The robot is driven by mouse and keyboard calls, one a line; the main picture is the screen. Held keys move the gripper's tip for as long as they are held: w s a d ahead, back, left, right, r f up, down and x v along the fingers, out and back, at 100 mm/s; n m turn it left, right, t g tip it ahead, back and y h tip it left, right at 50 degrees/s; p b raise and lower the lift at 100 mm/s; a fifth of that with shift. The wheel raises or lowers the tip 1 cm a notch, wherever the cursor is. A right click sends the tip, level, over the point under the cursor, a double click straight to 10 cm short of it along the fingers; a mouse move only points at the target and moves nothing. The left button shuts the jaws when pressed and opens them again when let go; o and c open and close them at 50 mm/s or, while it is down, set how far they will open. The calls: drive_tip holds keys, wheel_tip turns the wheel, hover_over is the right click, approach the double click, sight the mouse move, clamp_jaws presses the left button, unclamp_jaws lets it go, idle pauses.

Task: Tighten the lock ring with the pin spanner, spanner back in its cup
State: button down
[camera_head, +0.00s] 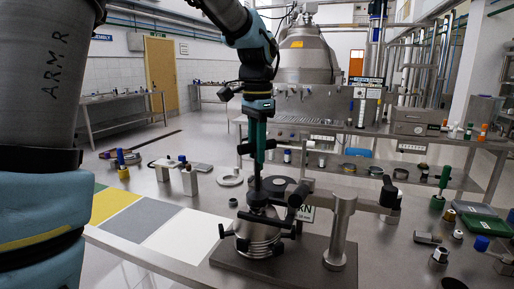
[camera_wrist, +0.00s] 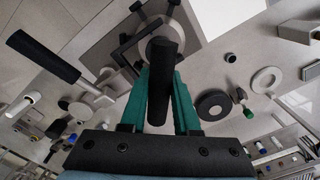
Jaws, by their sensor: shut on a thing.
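My gripper (camera_head: 258,163) points straight down above the bowl fixture, its green fingers closed around a dark upright handle. The wrist view shows the same handle, of the pin spanner (camera_wrist: 166,75), between the fingers (camera_wrist: 162,88). The spanner's lower end is at the top of the steel bowl (camera_head: 258,239). Dark arms, apparently the lock ring's (camera_head: 240,231), stick out around the bowl top. Whether the spanner's pins sit in the ring is hidden.
A steel post (camera_head: 342,228) with a side arm and black handle (camera_head: 390,194) stands close right of the bowl. A dark disc (camera_head: 278,184) lies behind it. Small blocks (camera_head: 189,182) stand left. Blue-capped and green items crowd the right. The coloured mat (camera_head: 145,225) at front left is clear.

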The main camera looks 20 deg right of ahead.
idle(0.4)
drive_tip(key=shift+f, duration=0.5)
drive_tip(key=m+p, duration=0.1)
drive_tip(key=m, duration=0.2)
drive_tip(key=shift+r+m+p, duration=0.15)
drive_tip(key=shift+m+p, duration=0.85)
drive_tip(key=shift+m, duration=0.6)
drive_tip(key=shift+f+m, duration=0.25)
drive_tip(key=shift+m, duration=0.15)
